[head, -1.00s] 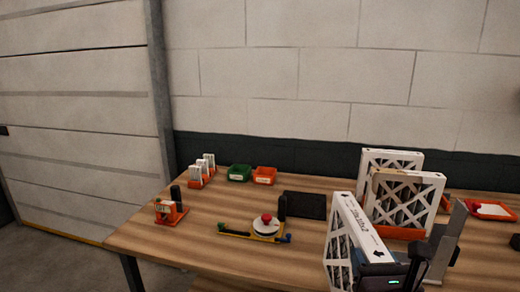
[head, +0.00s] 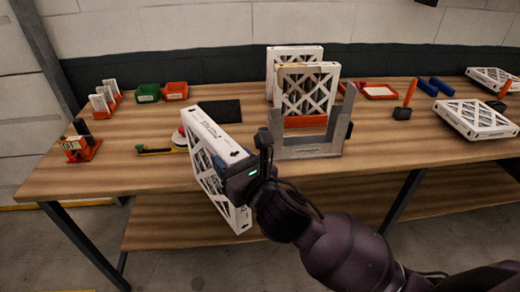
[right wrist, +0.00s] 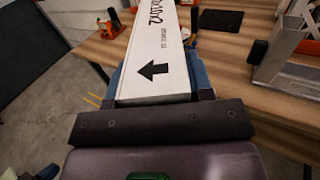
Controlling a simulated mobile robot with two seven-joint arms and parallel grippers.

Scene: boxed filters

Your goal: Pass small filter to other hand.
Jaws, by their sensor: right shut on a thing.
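My right gripper (head: 236,170) is shut on a small filter (head: 214,130), which has a white cardboard frame and white lattice faces. It holds the filter upright and tilted at the front edge of the table. In the right wrist view the filter's narrow printed side with a black arrow (right wrist: 155,45) runs away between the two blue-grey fingers (right wrist: 158,85). The filter's far end is out of that view. My left gripper is in neither view now.
On the wooden table (head: 400,165), a grey bracket (head: 310,150) stands just right of the held filter, with more filters (head: 308,90) behind it. Flat filters (head: 475,118) lie at right.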

